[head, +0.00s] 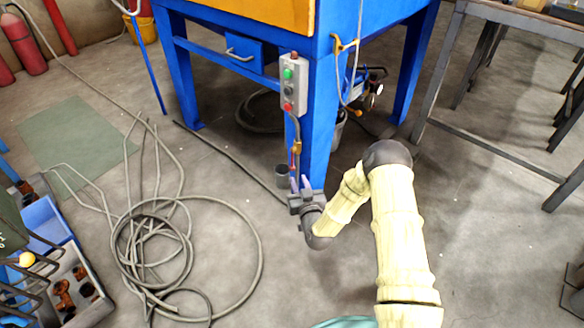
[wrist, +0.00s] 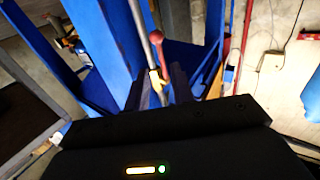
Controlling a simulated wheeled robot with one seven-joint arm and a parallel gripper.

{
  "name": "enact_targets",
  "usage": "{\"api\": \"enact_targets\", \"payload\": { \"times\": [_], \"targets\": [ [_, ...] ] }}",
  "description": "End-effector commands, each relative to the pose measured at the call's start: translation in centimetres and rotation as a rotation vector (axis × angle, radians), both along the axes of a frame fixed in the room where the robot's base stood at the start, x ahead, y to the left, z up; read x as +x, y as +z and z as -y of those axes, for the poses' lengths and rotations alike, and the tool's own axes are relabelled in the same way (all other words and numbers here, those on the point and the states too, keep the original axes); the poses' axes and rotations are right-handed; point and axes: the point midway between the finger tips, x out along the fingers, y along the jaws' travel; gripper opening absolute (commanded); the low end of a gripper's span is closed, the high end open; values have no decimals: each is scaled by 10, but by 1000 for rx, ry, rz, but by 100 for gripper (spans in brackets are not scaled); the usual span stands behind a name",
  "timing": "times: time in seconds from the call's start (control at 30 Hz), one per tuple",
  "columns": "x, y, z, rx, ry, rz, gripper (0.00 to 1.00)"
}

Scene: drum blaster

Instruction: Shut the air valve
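The air valve is on the blue machine's front leg, with a yellow body (head: 296,147) on a grey pipe. Its red lever (head: 294,171) hangs down below the body. In the wrist view the red lever (wrist: 161,55) with a rounded end lies beside the grey pipe (wrist: 144,32). My gripper (head: 301,184) is at the lower part of the leg, just below the lever. In the wrist view its two dark fingers (wrist: 160,90) stand apart, with the pipe and lever seen ahead between them. I cannot tell whether a finger touches the lever.
A control box (head: 291,84) with green and red buttons is above the valve. Coiled hose (head: 160,250) lies on the floor at left. A metal table (head: 470,140) stands at right.

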Motion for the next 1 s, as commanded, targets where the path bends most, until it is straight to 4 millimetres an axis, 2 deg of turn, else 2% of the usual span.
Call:
{"api": "enact_targets", "payload": {
  "times": [0.3, 0.5, 0.63, 0.9, 1.0],
  "targets": [
    [55, -4, -18, 0, -1, 4, 24],
    [83, -3, -27, 0, -1, 3, 24],
    [91, -1, -30, -1, 0, 1, 24],
    [92, 1, -30, 0, 0, 0, 24],
    [92, 1, -30, -1, 0, 0, 7]
  ]
}}
